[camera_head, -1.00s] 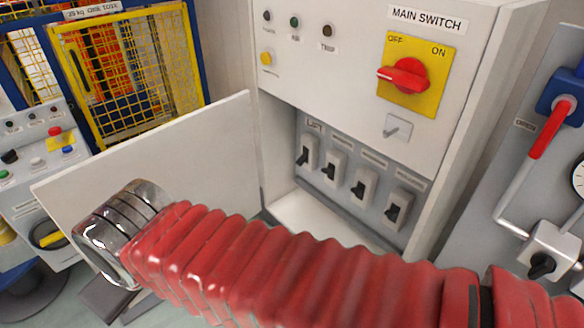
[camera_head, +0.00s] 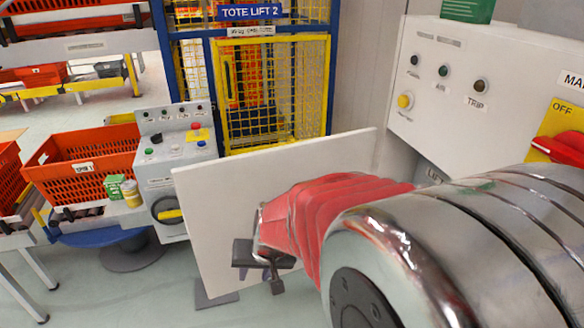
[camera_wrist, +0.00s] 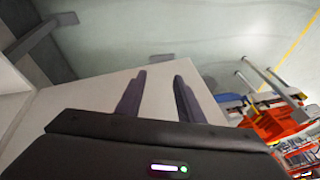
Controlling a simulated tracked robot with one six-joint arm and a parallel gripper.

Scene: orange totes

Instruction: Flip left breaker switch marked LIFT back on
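The row of breaker switches is hidden behind my arm in the head view. The cabinet's white door (camera_head: 225,190) stands open to the left. My gripper (camera_head: 272,280) hangs low in front of the door, pointing down, away from the breakers. In the wrist view my gripper (camera_wrist: 160,76) has its two dark fingers apart with nothing between them. The white panel (camera_wrist: 85,95) lies behind them. No breaker shows in the wrist view.
A control box (camera_head: 178,165) with buttons stands left of the door. An orange tote (camera_head: 85,160) is beside it. A yellow mesh cage (camera_head: 270,90) stands behind. The red main switch handle (camera_head: 562,148) is at the right, close to my arm. Open floor (camera_head: 110,285) lies lower left.

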